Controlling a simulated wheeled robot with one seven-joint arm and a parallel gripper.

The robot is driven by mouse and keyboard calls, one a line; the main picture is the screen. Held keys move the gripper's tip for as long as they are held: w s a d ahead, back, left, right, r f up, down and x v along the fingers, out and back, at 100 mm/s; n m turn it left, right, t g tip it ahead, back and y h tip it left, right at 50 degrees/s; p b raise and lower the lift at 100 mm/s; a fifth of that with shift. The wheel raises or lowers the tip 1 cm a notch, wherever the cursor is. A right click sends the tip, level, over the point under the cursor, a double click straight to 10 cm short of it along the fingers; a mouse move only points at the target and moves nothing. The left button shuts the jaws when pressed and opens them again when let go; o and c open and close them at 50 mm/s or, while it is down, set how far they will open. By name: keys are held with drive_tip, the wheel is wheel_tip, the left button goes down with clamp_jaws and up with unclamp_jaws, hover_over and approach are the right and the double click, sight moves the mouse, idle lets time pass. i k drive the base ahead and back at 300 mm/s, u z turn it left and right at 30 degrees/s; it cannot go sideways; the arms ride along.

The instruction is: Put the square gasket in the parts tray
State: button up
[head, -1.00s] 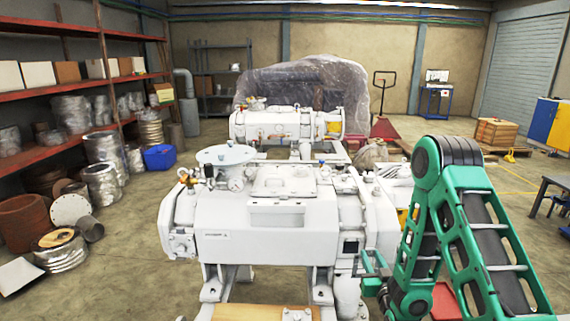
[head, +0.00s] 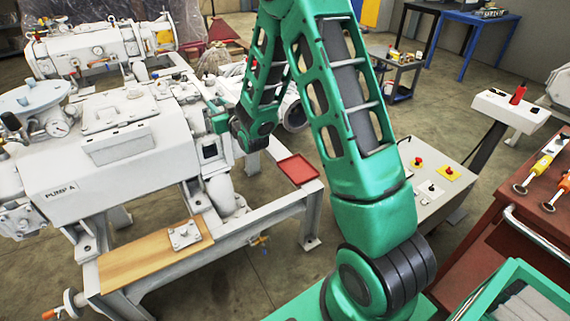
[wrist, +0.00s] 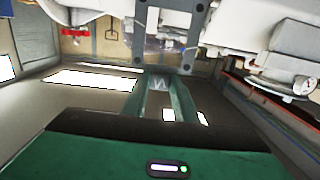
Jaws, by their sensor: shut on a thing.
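The square gasket (wrist: 139,50) is a flat grey frame with bolt holes, at the upper middle of the wrist view. My gripper (wrist: 165,78) is shut on its near edge and holds it upright in front of white pump parts. In the head view my gripper (head: 220,118) is beside the right end of Pump A, near a dark square opening; the gasket is hard to make out there. A shallow red tray (head: 297,169), apparently the parts tray, lies on the pale frame to the right of the pump and looks empty.
Pump A (head: 105,150) fills the left of the head view. A wooden board (head: 150,258) with a small metal plate lies on the near frame. A control box (head: 432,190) and a red tool cabinet (head: 490,240) stand at right. Open floor lies between.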

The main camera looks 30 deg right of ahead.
sight(298, 170)
drive_tip(key=k, duration=0.6)
drive_tip(key=z, duration=0.15)
drive_tip(key=i, duration=0.7)
drive_tip(key=z, duration=0.5)
drive_tip(key=i, duration=0.8)
drive_tip(key=z, duration=0.2)
